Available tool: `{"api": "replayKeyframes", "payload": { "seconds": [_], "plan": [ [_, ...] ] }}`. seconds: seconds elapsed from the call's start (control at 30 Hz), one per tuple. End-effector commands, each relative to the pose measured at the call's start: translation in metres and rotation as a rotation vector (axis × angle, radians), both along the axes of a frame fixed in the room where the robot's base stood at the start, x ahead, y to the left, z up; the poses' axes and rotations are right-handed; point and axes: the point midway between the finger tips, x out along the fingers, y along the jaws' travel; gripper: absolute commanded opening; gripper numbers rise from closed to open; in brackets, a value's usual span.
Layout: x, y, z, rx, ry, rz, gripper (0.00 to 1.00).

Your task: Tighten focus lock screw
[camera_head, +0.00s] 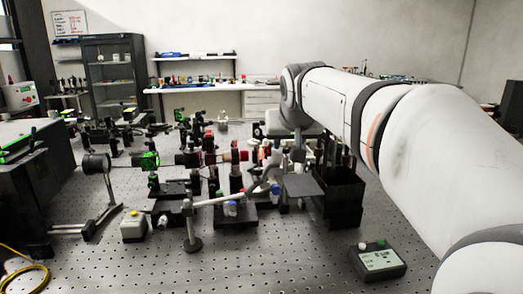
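I cannot pick out the focus lock screw; the parts on the bench are too small to tell apart. My gripper (299,152) is at the end of my white arm, over the optics right of centre. It is small and dark against the parts behind it, so its fingers and anything between them cannot be made out. A red cylindrical optic (232,156) lies in a line of mounted parts just left of it. A green-lit round mount (150,161) stands farther left.
A control box (378,262) sits front right, a small box with a yellow button (134,226) front left. A post with a round base (192,240) stands centre left. A black open box (343,195) is below my arm.

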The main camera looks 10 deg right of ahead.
Motion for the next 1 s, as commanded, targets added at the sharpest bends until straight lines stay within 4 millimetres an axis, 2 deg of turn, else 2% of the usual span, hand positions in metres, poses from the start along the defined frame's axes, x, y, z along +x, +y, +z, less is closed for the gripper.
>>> {"api": "replayKeyframes", "payload": {
  "seconds": [0.03,0.2,0.53,0.9,1.0],
  "plan": [
    [0.005,-0.001,-0.007,0.000,0.003,0.000,0.37],
    [0.016,-0.001,-0.018,0.000,0.001,0.000,0.37],
    [0.019,-0.001,-0.020,0.000,0.001,0.001,0.36],
    [0.019,-0.001,-0.020,0.000,0.001,0.001,0.06],
    [0.019,-0.001,-0.020,-0.001,0.001,0.002,0.00]
  ]
}}
